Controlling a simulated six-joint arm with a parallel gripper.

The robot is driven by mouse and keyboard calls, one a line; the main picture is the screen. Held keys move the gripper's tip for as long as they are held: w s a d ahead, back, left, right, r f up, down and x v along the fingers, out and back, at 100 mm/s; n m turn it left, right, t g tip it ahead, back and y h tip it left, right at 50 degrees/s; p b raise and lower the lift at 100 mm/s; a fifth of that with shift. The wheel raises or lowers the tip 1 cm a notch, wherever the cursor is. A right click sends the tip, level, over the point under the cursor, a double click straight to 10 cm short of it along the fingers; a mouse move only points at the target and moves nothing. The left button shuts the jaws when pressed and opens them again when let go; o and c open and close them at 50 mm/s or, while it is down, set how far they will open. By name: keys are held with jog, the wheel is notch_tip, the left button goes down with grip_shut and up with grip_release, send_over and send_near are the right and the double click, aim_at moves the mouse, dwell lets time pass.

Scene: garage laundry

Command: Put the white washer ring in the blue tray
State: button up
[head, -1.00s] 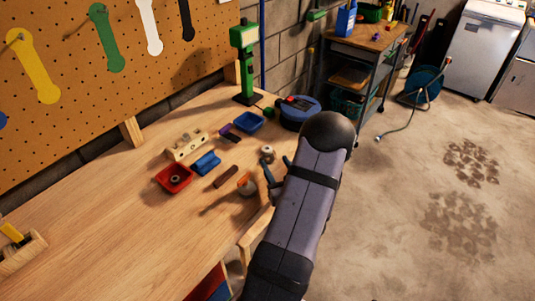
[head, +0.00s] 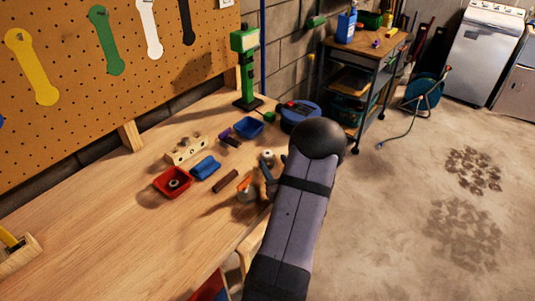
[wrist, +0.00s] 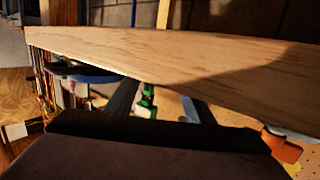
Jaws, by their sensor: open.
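The white washer ring (head: 267,155) appears as a small whitish round piece on the wooden workbench, near its right edge. In the wrist view the open fingers (wrist: 160,103) show partly behind a dark part of my arm, and the ring cannot be made out there.
A red tray (head: 163,191) holds a grey ring. A blue piece (head: 205,168), a brown bar (head: 225,181), a wooden block with holes (head: 186,149) and a cup with an orange item (head: 246,191) lie nearby. A round blue object (head: 300,112) sits behind.

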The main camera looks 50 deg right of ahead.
aim_at(269, 156)
jog(key=shift+p+x, duration=0.6)
jog(key=shift+x, duration=1.45)
jog(key=shift+a, duration=0.1)
jog(key=c, duration=1.2)
jog(key=shift+r, duration=0.2)
notch_tip(269, 156, up, 11)
